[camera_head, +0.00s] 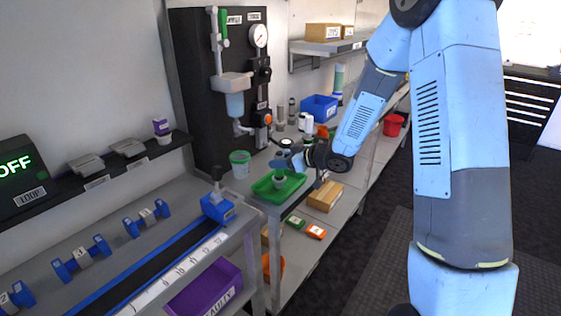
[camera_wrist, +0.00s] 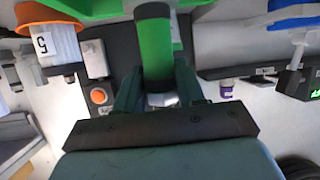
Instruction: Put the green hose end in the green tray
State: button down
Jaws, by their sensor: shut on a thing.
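The green tray (camera_head: 262,190) sits at the near end of the grey bench, by the black panel. In the head view a small pale cylindrical part (camera_head: 280,181) shows below my gripper, inside the tray's outline. I cannot tell whether it touches the tray floor. Part of the tray and hose end is hidden by my gripper.
A green-rimmed bucket (camera_head: 240,163) stands left of the tray, close by. A blue bin (camera_head: 319,107) and several bottles stand farther back. A cardboard box (camera_head: 325,196) lies on the lower shelf. The black panel (camera_head: 205,100) with a gauge rises behind.

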jog(key=shift+f, duration=0.1)
jog(key=c, duration=0.7)
grip_release()
jog(key=shift+o, duration=0.2)
